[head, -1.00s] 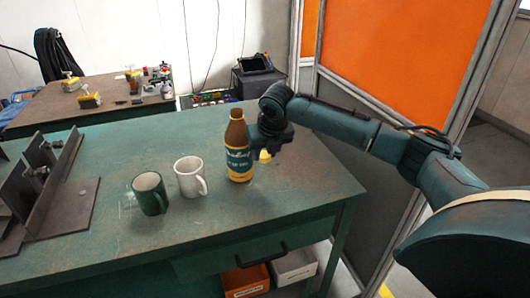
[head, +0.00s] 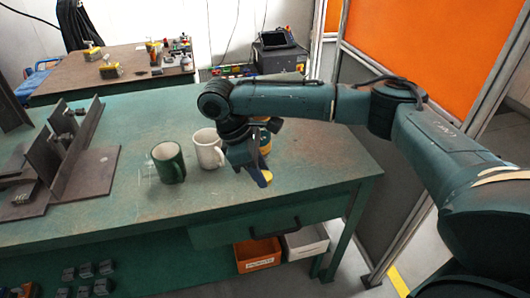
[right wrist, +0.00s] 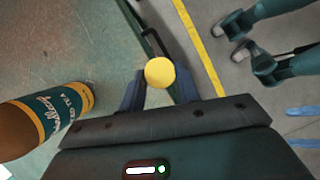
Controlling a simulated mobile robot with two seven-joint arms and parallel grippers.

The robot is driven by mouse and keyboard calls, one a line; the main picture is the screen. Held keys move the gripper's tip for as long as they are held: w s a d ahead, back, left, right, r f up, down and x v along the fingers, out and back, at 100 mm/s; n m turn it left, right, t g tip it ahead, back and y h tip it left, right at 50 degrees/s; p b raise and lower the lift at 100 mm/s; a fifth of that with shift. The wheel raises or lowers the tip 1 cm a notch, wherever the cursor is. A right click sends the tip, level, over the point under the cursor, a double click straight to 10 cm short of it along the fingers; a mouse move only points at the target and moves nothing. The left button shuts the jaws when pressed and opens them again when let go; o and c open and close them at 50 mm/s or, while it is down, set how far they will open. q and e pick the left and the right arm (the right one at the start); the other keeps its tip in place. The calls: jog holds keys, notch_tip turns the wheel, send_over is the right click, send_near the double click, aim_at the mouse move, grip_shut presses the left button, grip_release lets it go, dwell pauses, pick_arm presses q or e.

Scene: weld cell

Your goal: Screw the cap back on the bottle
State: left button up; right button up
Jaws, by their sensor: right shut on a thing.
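My right gripper (head: 258,176) is shut on a round yellow cap (head: 267,178), near the table's front right. In the right wrist view the cap (right wrist: 159,73) sits between the two fingertips. The brown bottle (head: 265,143) stands on the green table just behind my right gripper and is mostly hidden by it in the head view. In the right wrist view the bottle (right wrist: 45,118), with its teal and yellow label, is at the left, apart from the cap; its top is cut off by the picture edge. My left gripper is not in view.
A white mug (head: 208,149) and a green mug (head: 168,162) stand on the table (head: 310,155) left of my right gripper. A metal fixture (head: 75,150) is at the far left. The table's right end is clear. An orange panel (head: 430,45) stands behind at right.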

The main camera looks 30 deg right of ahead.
jog(key=s+a+r+m+g+y, duration=0.1)
jog(key=s+a+m+g+y, duration=0.1)
jog(key=s+m, duration=0.5)
jog(key=shift+s+a+m+y, duration=0.35)
jog(key=shift+m+y, duration=0.65)
jog(key=shift+m, duration=1.4)
jog(key=shift+w+a, duration=0.1)
